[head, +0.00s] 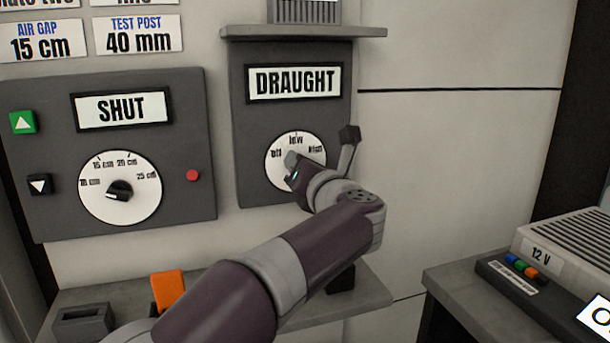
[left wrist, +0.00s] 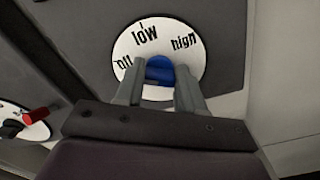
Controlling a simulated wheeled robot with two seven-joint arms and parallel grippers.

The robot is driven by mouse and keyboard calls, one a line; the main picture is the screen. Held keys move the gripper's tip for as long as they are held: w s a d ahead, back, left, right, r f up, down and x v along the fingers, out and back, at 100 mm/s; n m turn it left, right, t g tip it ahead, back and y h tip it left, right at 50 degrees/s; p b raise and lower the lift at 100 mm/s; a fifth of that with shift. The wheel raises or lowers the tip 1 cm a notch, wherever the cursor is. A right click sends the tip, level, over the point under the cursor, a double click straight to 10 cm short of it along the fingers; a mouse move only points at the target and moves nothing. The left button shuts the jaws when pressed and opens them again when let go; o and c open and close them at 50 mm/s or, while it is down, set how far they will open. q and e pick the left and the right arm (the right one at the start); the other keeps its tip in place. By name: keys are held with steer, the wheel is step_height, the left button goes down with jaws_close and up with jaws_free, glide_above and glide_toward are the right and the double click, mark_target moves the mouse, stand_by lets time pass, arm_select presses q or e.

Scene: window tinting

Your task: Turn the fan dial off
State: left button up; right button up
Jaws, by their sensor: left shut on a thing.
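The fan dial (head: 275,148) is a round white face on a dark grey panel, under a sign reading DRAUGHT (head: 296,81). It is marked off, low and high from left to right. In the left wrist view the dial face (left wrist: 128,48) shows a blue knob (left wrist: 160,69) at its middle. My left gripper (head: 293,166) is at the dial, and its two fingers (left wrist: 159,82) are shut on the blue knob, one on each side. The fingers hide most of the knob, so I cannot tell which mark it points to. My right gripper is not in view.
A second panel (head: 195,110) at left has a SHUT display, a black-knobbed dial (head: 120,188), a green up button, a down button and a red button (head: 193,175). An orange block (head: 168,291) stands on the ledge below. A 12 V box (head: 565,250) is at right.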

arm_select(q)
steer(key=shift+r, duration=0.15)
stand_by(0.3)
steer(key=o, duration=1)
steer(key=shift+o, duration=0.2)
steer(key=v, duration=1.2)
steer(key=shift+s, duration=0.35)
steer(key=shift+d, duration=0.1)
